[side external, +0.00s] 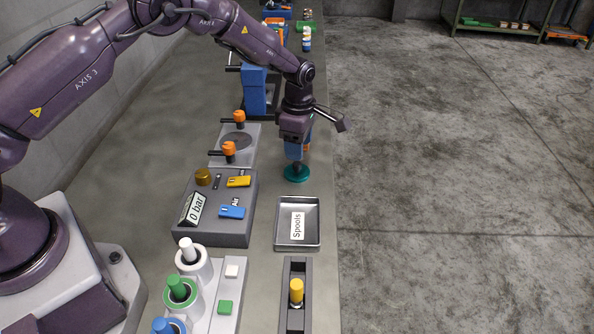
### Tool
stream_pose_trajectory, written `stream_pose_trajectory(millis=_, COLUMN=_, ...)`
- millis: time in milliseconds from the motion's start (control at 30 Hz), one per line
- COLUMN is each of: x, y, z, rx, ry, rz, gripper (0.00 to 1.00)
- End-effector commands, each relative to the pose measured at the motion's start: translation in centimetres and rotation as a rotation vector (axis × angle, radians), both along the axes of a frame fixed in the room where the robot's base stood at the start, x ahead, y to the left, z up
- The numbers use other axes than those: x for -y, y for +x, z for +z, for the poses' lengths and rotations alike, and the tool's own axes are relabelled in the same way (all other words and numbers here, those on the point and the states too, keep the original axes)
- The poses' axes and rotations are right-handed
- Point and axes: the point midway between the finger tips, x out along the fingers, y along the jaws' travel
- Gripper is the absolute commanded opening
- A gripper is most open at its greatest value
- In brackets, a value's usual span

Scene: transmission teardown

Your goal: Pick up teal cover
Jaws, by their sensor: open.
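The teal cover (297,175) is a round disc lying on the grey bench, just beyond the spools tray. My gripper (298,160) points down directly above the cover, with its fingertips at or very close to the cover's top. The jaws are open. From this view I cannot tell whether the fingers touch the cover, and the gripper hides part of its top.
A metal tray labelled "Spools" (281,240) stands nearer the camera. A grey box with a "0 bar" gauge (222,238) and a plate with orange clamps (222,158) stand to the left. A yellow cylinder (296,290) stands in a dark holder in front. The bench edge is close on the right.

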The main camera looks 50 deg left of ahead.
Motion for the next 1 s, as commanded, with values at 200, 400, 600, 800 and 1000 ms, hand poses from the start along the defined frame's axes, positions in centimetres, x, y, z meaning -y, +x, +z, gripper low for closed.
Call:
stream_pose_trajectory(millis=200, x=-0.2, y=-0.5, z=-3.1, rx=-0.004, ry=-0.001, rz=0.002, gripper=0.52)
stream_pose_trajectory(millis=400, x=-0.1, y=-0.4, z=-5.0, rx=-0.001, ry=0.0, rz=0.001, gripper=0.52)
stream_pose_trajectory(millis=600, x=-0.1, y=-0.4, z=-5.1, rx=0.0, ry=0.0, rz=0.0, gripper=0.52)
stream_pose_trajectory(millis=800, x=-0.1, y=-0.4, z=-5.1, rx=0.0, ry=0.0, rz=0.0, gripper=0.16)
stream_pose_trajectory(millis=1000, x=-0.1, y=-0.4, z=-5.1, rx=0.0, ry=0.0, rz=0.0, gripper=0.0)
